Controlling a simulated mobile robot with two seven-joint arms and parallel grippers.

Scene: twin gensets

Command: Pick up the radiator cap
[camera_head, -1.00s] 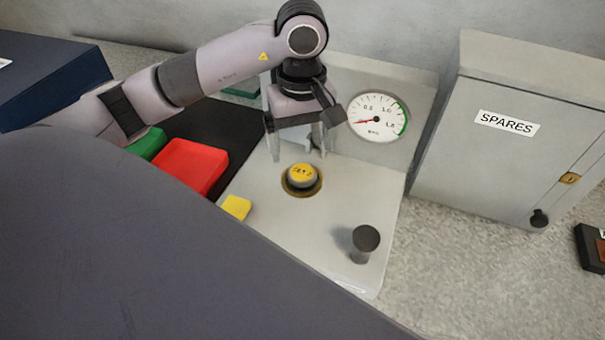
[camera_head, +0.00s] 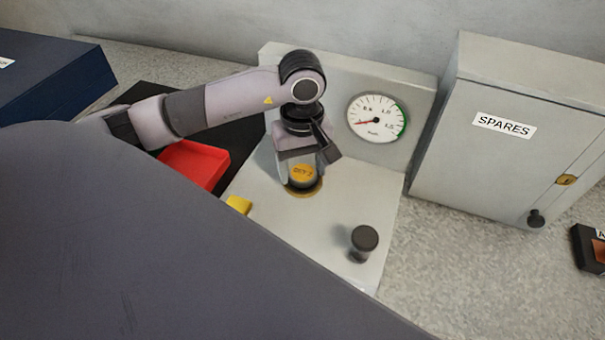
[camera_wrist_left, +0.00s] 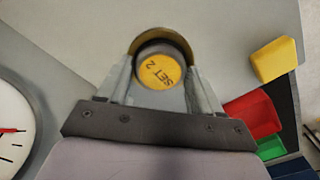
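The radiator cap (camera_head: 303,175) has a yellow top with dark lettering and sits in a brass-coloured ring (camera_head: 304,191) on the light grey panel. In the left wrist view the cap (camera_wrist_left: 158,72) reads "SET 2". My left gripper (camera_head: 300,182) is lowered over the cap with its fingers on either side of it. In the left wrist view the left gripper (camera_wrist_left: 158,85) has its fingers apart, and small gaps seem to show beside the cap. Contact cannot be made out for certain. My right gripper is not in view.
A black knob (camera_head: 364,240) stands on the panel in front. A gauge (camera_head: 377,118) is on the upright back plate. The SPARES cabinet (camera_head: 500,150) stands right.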

